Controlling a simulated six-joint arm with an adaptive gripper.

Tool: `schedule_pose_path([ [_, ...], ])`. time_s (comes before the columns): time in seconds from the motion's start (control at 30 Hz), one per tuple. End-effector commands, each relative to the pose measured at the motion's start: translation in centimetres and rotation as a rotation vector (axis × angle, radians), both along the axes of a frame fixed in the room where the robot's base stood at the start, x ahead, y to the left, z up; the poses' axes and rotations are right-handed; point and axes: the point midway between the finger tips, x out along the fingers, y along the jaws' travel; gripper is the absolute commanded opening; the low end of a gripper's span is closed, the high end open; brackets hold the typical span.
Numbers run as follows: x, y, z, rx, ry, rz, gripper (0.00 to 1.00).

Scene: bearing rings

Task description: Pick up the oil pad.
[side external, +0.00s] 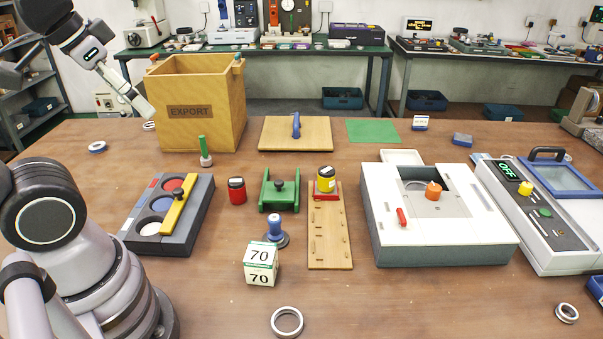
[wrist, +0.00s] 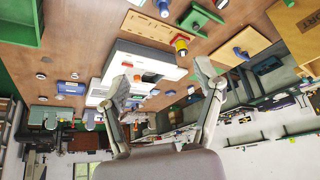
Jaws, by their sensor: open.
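My gripper (side external: 143,106) is raised at the upper left, beside the wooden EXPORT box. In the wrist view its two fingers (wrist: 164,78) are spread wide with nothing held between them. I cannot tell for sure which thing is the oil pad. A dark tray (side external: 187,235) at the left holds red (side external: 172,185), blue (side external: 161,204) and white (side external: 150,229) round pads, with a yellow bar (side external: 178,206) lying across it. A blue-handled tool (side external: 275,229) on a dark round base stands at the middle. My gripper is apart from all of these.
The EXPORT box (side external: 202,137) is a tall obstacle close to my gripper. A red pot (side external: 237,191), a green cradle (side external: 279,191), a slotted wooden board (side external: 330,247) and a white machine (side external: 440,235) stand across the table. The front of the table is mostly clear around a metal ring (side external: 275,323).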

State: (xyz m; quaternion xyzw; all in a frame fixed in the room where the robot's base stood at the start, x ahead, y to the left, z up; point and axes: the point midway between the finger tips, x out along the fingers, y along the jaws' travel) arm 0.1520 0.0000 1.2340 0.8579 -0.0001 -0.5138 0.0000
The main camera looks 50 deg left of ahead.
Motion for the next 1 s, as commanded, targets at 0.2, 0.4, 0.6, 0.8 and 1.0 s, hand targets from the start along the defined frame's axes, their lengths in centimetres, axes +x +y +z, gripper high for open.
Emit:
schedule_pose_path([
  [0.2,0.0,0.0,0.0,0.0,0.001,0.0,0.66],
  [0.4,0.6,-0.7,-2.1,-0.09,0.147,0.047,0.66],
  [0.6,2.1,-2.9,-6.8,-0.412,0.491,0.211,0.66],
  [0.8,5.0,-4.3,-10.4,-0.833,0.741,0.451,0.66],
  [1.0,9.2,-3.2,-14.3,-1.279,0.85,0.764,0.66],
])
